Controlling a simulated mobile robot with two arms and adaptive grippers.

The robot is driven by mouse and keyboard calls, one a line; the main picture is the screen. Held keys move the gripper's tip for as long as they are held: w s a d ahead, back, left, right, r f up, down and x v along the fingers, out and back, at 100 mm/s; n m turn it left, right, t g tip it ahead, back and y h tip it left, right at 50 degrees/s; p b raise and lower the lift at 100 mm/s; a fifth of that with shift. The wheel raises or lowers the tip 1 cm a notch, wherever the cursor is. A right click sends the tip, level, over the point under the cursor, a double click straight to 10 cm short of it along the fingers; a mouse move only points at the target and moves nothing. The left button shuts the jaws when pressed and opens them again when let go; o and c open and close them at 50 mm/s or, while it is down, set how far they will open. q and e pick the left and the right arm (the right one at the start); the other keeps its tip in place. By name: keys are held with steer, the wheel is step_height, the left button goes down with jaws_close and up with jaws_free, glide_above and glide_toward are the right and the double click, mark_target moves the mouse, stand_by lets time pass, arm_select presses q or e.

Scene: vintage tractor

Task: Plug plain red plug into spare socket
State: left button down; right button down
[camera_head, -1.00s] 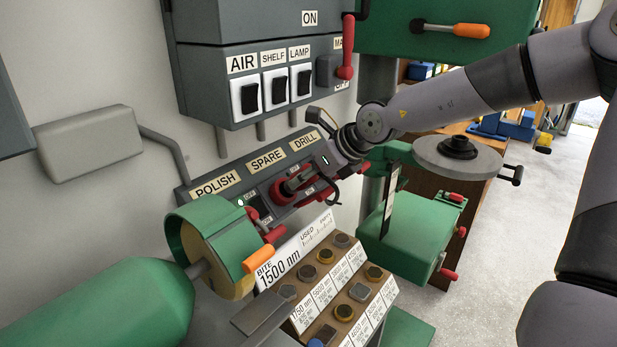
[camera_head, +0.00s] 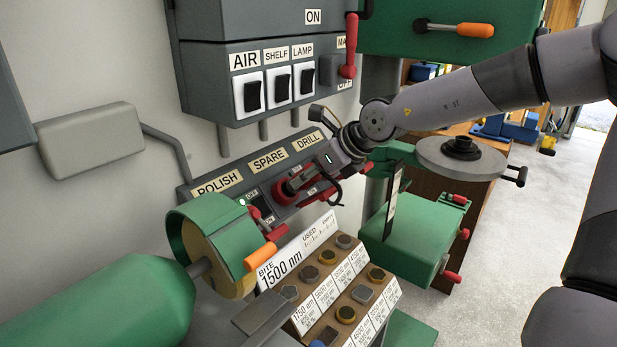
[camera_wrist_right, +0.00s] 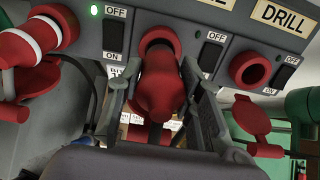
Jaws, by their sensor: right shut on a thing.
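The plain red plug (camera_wrist_right: 160,82) is between the fingers of my right gripper (camera_wrist_right: 158,98), which is shut on it. In the head view my right gripper (camera_head: 299,181) is at the middle of the socket panel, below the SPARE label. The spare socket (camera_wrist_right: 158,36) shows as a red ring directly behind the plug's front end in the wrist view. The plug lines up with the ring and overlaps it; how deep it sits is hidden. My left gripper is not in view.
A red plug with white bands (camera_wrist_right: 36,44) sits in the left socket, beside a lit green light. The drill socket (camera_wrist_right: 250,69) at right is empty, its red lid hanging (camera_wrist_right: 248,116). A green polisher (camera_head: 215,240) and a rack of bits (camera_head: 335,290) stand below the panel (camera_head: 183,195).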

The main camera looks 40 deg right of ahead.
stand_by(0.6)
steer(key=shift+b, duration=0.5)
stand_by(0.3)
steer(key=shift+b, duration=0.4)
steer(key=shift+d, duration=0.1)
steer(key=shift+f, duration=0.2)
